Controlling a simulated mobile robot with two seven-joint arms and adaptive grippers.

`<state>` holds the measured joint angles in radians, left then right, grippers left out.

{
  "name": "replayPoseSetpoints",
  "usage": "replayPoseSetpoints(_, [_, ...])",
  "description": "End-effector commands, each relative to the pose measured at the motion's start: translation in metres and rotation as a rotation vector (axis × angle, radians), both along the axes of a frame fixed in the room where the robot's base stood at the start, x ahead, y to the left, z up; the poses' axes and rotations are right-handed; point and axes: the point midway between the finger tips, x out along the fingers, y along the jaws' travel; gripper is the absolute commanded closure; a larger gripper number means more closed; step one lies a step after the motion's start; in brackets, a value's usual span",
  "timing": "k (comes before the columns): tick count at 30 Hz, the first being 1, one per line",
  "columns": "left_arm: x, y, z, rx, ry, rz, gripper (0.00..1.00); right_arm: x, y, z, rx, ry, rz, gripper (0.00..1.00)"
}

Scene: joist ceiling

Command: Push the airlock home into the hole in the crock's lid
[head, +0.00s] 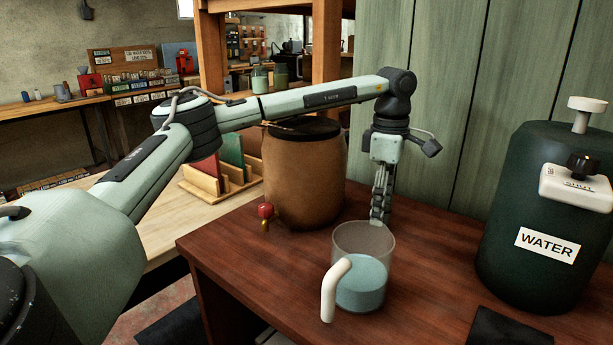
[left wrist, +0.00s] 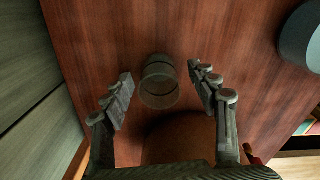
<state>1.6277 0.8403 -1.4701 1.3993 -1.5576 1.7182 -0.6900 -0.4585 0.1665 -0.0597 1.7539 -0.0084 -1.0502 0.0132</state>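The brown crock (head: 305,180) stands at the back left of the table, with a dark lid (head: 302,128) on top. My arm passes in front of the lid's rear part, and I cannot make out its hole. My left gripper (head: 380,215) points down to the right of the crock, behind the glass jug. In the left wrist view its fingers (left wrist: 160,85) are apart. A small clear cylinder (left wrist: 160,88), apparently the airlock, shows between the fingers with gaps on both sides. In the head view I cannot make it out. My right gripper is out of view.
A glass jug (head: 365,250) with bluish water and a white handle stands in front of my left gripper. A dark green WATER tank (head: 535,200) stands on the right. A red tap (head: 266,212) juts from the crock. A green plank wall (head: 450,120) closes the back.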

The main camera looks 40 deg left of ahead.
Motion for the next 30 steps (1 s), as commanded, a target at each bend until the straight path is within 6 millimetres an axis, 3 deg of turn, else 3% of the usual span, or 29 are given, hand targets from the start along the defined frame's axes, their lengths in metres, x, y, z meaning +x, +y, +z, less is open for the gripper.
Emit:
replayPoseSetpoints(2, [0.000, 0.000, 0.000, 0.000, 0.000, 0.000, 0.50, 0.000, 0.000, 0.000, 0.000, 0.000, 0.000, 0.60])
replayPoseSetpoints(14, [0.000, 0.000, 0.000, 0.000, 0.000, 0.000, 0.99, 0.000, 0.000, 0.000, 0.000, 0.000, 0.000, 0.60])
replayPoseSetpoints(30, [0.000, 0.000, 0.021, 0.001, 0.001, 0.000, 1.00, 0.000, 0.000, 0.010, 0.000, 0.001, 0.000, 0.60])
